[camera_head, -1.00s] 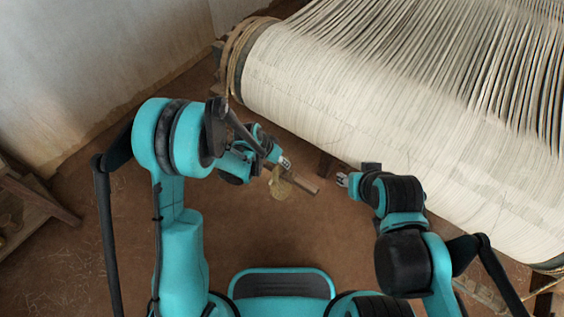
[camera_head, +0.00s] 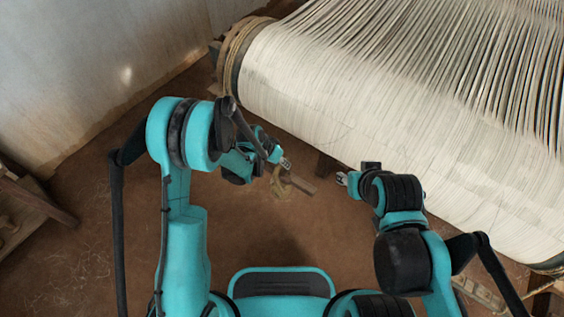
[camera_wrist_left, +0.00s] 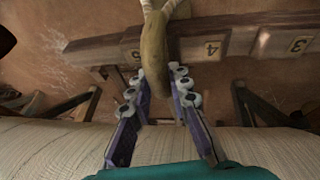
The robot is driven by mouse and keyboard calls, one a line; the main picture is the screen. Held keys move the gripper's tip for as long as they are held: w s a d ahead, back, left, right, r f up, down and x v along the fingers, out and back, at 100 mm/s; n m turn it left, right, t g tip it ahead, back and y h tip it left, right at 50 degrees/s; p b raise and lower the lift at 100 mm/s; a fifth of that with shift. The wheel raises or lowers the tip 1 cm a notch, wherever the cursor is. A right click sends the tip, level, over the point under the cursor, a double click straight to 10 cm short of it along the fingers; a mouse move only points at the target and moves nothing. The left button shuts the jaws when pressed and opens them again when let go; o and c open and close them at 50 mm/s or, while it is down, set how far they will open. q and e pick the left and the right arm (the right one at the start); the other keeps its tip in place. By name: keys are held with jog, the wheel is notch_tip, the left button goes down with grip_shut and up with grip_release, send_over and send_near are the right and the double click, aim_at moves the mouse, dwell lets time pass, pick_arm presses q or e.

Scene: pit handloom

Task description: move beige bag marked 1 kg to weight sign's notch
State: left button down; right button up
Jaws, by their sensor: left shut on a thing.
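My left gripper (camera_head: 285,163) is shut on a beige, olive-tinted bag (camera_head: 280,187), which hangs just below it in the head view. In the left wrist view the bag (camera_wrist_left: 153,48) stands out from between the two fingers (camera_wrist_left: 155,82), with pale loops at its top. No 1 kg mark can be read. The bag overlaps a wooden beam (camera_wrist_left: 185,47) with number plates 5, 4 and 3. I cannot tell whether it touches the beam, and I see no clear notch. My right gripper (camera_head: 342,179) is right of the beam; its jaws are too small to judge.
The loom's wide roll of pale warp threads (camera_head: 340,110) fills the upper right, with rope (camera_head: 236,50) around its end. A wooden stand (camera_head: 30,215) is at the left, near the pale wall (camera_head: 90,70). Bare brown floor (camera_head: 110,235) lies between.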

pick_arm(q)
jog(key=shift+f, duration=0.25)
dwell(0.6)
jog(key=c, duration=1.3)
grip_release()
jog(key=shift+c, duration=0.2)
jog(key=v, duration=1.2)
jog(key=shift+r, duration=0.1)
